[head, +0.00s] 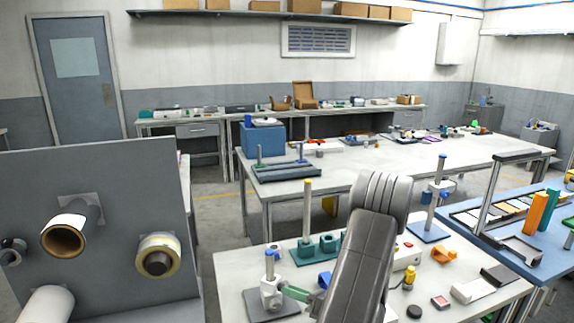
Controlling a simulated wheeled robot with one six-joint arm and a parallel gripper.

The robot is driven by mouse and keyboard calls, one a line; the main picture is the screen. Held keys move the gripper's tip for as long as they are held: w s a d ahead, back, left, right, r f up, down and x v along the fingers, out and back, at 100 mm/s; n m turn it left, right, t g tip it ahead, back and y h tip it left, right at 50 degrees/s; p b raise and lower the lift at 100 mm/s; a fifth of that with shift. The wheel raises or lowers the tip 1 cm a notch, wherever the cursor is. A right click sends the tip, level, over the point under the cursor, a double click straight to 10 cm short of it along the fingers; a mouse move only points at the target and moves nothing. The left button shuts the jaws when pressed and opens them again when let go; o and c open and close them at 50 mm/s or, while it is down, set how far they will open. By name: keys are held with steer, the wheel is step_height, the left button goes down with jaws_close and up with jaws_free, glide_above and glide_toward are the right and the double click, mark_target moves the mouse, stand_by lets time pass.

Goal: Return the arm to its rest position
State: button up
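A dark grey ribbed link of my arm (362,255) rises from the bottom edge, in front of the near white workbench (232,268). It hides part of the bench top and some items on it. My gripper does not show in the head view, so I cannot see whether it is open or holds anything.
A grey panel (120,200) with rolls on pegs stands at the left. The near bench carries a teal base with a post (307,215), a clamp stand (270,285) and an orange block (443,254). A blue-topped bench (480,240) adjoins right. A long table (375,165) stands behind.

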steer(key=shift+w+a, duration=0.35)
steer(key=shift+a, duration=0.3)
steer(key=shift+d, duration=0.1)
